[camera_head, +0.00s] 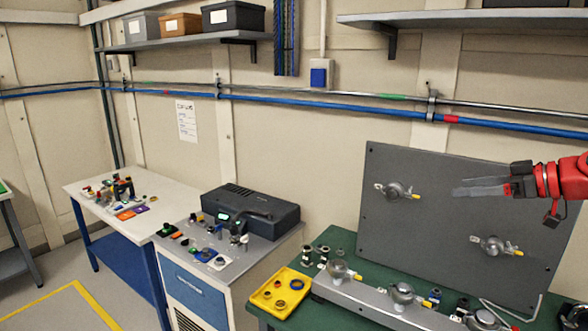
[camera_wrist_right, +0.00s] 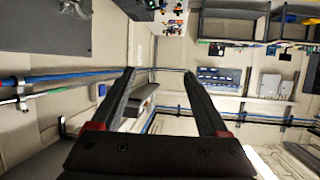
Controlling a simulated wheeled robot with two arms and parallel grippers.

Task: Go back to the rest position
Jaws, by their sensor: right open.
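My right gripper (camera_head: 462,187) comes in from the right edge on a red arm, in front of the upright dark grey panel (camera_head: 440,235). Its fingers point left and hold nothing. In the right wrist view the two dark fingers (camera_wrist_right: 160,75) stand apart with only the room between them. My left gripper is in neither view.
The panel bears two round metal fittings and stands on a green bench (camera_head: 328,239). A yellow tray (camera_head: 264,302) and a metal rail with several fittings lie there. A grey cabinet with a black device (camera_head: 250,210) and a white table (camera_head: 85,205) stand left. Shelves hang above.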

